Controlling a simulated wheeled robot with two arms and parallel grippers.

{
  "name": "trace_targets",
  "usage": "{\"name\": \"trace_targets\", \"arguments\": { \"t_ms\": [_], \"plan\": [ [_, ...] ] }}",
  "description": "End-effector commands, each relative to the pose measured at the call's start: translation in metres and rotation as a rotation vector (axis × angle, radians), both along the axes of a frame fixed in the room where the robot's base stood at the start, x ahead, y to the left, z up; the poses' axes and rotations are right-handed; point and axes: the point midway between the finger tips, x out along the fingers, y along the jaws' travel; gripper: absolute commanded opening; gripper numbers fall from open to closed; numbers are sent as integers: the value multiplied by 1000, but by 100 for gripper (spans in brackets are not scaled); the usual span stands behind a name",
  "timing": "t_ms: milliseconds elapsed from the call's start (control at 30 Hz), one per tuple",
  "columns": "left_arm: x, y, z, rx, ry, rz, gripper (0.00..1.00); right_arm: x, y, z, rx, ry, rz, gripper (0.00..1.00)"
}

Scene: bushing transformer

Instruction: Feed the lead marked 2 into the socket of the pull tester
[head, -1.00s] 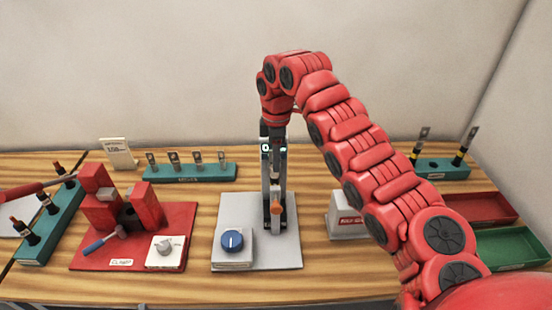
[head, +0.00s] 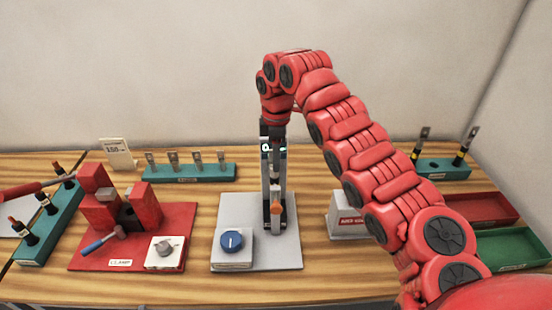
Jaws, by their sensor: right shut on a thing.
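The pull tester has a grey base plate (head: 258,257) with a blue knob (head: 231,241) on a white box at its front left. A dark block with an orange-tipped part (head: 277,208) stands on the plate. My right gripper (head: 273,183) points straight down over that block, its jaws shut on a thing. The held thing is mostly hidden between the fingers, so I cannot read its mark or see whether it is in the socket.
A red clamp (head: 148,208) stands at left. A teal rack (head: 190,179) with several metal lugs is behind. Dark leads stand in a teal block (head: 57,220) at far left. At right are a teal stand (head: 442,172) and red (head: 478,206) and green (head: 513,247) trays.

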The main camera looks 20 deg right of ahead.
Motion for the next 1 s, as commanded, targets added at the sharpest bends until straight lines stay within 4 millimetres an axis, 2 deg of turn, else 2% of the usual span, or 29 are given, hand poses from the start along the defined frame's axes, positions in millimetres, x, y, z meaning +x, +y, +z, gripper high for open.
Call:
{"name": "trace_targets", "arguments": {
  "t_ms": [1000],
  "plan": [
    [0, 0, -18, 0, 0, 0, 50, 0, 0, -21, 1, -1, 0, 0]
  ]
}}
